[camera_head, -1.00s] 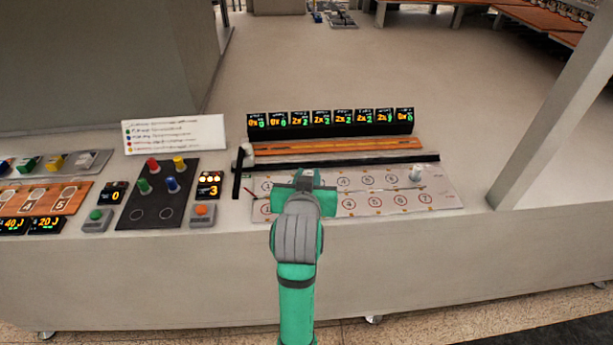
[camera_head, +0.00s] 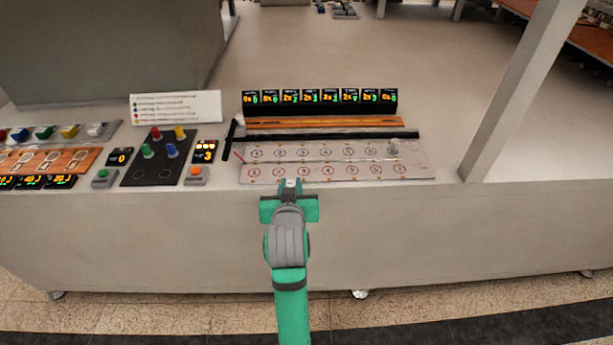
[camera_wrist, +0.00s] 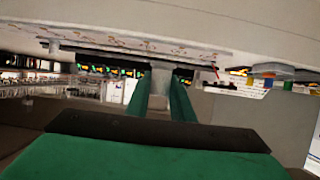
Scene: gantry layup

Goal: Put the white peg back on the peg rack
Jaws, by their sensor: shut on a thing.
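My gripper (camera_head: 289,186) is in front of the counter's front edge, near the lower edge of the numbered plate. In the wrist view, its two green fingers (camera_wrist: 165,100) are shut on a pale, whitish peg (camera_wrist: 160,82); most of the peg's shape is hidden. In the head view, only a small pale tip shows between the jaws. A grey rack (camera_head: 108,130) with several coloured pegs, one whitish, lies at the far left.
The numbered metal plate (camera_head: 325,171) has a pale peg (camera_head: 392,147) standing at its right end. A row of displays (camera_head: 318,103) is behind it. An orange button (camera_head: 196,175) and a green button (camera_head: 103,177) flank the dark board. A pillar (camera_head: 515,95) rises at right.

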